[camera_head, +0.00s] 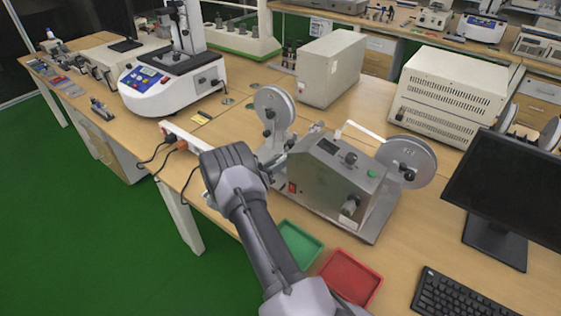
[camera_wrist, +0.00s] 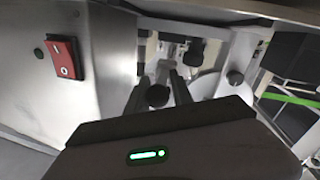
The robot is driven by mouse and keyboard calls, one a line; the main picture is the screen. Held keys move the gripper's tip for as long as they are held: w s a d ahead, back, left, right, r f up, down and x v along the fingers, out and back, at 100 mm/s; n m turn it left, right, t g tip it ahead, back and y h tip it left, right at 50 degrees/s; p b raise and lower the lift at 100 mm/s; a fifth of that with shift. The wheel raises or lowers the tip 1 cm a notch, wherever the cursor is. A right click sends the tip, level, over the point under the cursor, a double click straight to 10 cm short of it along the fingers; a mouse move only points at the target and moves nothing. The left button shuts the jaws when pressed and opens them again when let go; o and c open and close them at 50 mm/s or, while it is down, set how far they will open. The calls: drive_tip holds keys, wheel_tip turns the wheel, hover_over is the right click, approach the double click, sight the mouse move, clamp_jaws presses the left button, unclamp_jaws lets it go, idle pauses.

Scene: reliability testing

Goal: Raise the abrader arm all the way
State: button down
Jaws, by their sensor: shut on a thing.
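The abrader (camera_head: 325,175) is a grey metal machine with two reels, standing on the wooden bench in the middle of the head view. My gripper (camera_head: 274,165) is at its left side, below the left reel (camera_head: 273,105). In the wrist view, the fingers of my gripper (camera_wrist: 162,96) are on either side of a dark round knob, which appears to belong to the abrader arm (camera_wrist: 182,50). They are shut on that part. The abrader's red power switch (camera_wrist: 64,58) is to the left in the wrist view. My wrist hides much of the arm in the head view.
A green tray (camera_head: 300,243) and a red tray (camera_head: 349,277) lie in front of the abrader. A white power strip (camera_head: 185,136) with cables is to the left. A monitor (camera_head: 505,190) and keyboard (camera_head: 460,296) stand right. A beige box (camera_head: 331,67) stands behind.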

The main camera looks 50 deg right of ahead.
drive_tip(key=shift+s, duration=0.25)
